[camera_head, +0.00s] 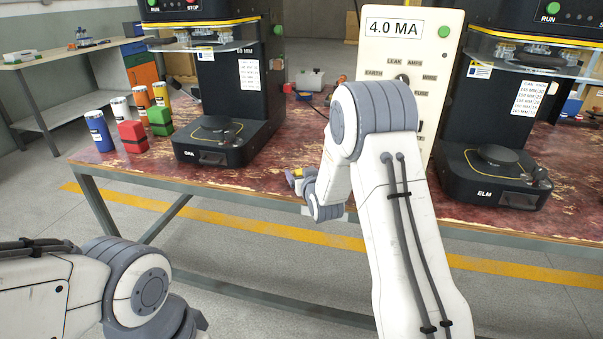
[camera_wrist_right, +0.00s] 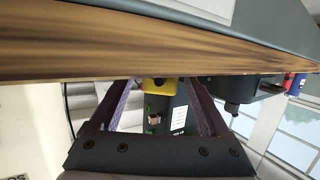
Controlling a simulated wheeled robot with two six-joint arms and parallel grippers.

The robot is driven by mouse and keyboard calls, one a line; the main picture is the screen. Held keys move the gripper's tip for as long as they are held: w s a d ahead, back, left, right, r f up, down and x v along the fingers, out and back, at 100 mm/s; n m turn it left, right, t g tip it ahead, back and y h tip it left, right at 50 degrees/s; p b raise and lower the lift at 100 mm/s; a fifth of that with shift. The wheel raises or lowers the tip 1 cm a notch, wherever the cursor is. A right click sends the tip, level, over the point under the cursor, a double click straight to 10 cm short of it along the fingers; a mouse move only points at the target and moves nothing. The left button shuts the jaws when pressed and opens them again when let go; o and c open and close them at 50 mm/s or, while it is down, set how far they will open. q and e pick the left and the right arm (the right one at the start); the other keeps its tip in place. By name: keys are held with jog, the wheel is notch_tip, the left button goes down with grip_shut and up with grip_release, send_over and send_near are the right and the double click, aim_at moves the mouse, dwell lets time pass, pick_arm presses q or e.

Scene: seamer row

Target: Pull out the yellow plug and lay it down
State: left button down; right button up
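A small yellow piece (camera_head: 297,173), probably the yellow plug, shows beside my right gripper (camera_head: 292,181) at the table's front edge in the head view. In the right wrist view a yellow block (camera_wrist_right: 160,85) with a dark spot lies between the two purple fingers of that gripper (camera_wrist_right: 160,88). A gap shows on each side of it, so the fingers look open. A brown band hides the fingertips and part of the block. The white tester (camera_head: 440,75) marked 4.0 MA stands behind my right arm, which hides its lower front. My left gripper is out of view.
Black seamers (camera_head: 225,90) and (camera_head: 500,165) stand left and right of the tester on the worn red table (camera_head: 130,165). Red (camera_head: 132,136) and green (camera_head: 160,121) blocks and several cans (camera_head: 98,131) stand at the left. A bare stretch of tabletop lies left of my right arm.

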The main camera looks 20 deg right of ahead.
jog(key=d+v, duration=0.1)
jog(key=v, duration=0.9)
jog(key=shift+s+a+p, duration=0.25)
jog(key=shift+a+p, duration=0.2)
jog(key=shift+a, duration=0.05)
jog(key=shift+r, duration=0.1)
jog(key=s+a+f+n+g+y, duration=0.15)
jog(key=s+a+g, duration=0.25)
jog(key=s+a, duration=0.4)
jog(key=s+a+n+g+y, duration=0.2)
jog(key=s+a+n+g, duration=0.15)
jog(key=s+a, duration=0.45)
jog(key=s+a+r+n+g+h, duration=0.15)
jog(key=s+g, duration=0.25)
jog(key=s, duration=0.6)
jog(key=s+a+n+g, duration=0.2)
jog(key=s+a+g, duration=0.15)
jog(key=s, duration=0.65)
notch_tip(320, 180, up, 25)
jog(key=d+p, duration=0.1)
jog(key=p, duration=2.3)
jog(key=shift+w+p, duration=0.35)
jog(key=shift+p, duration=0.05)
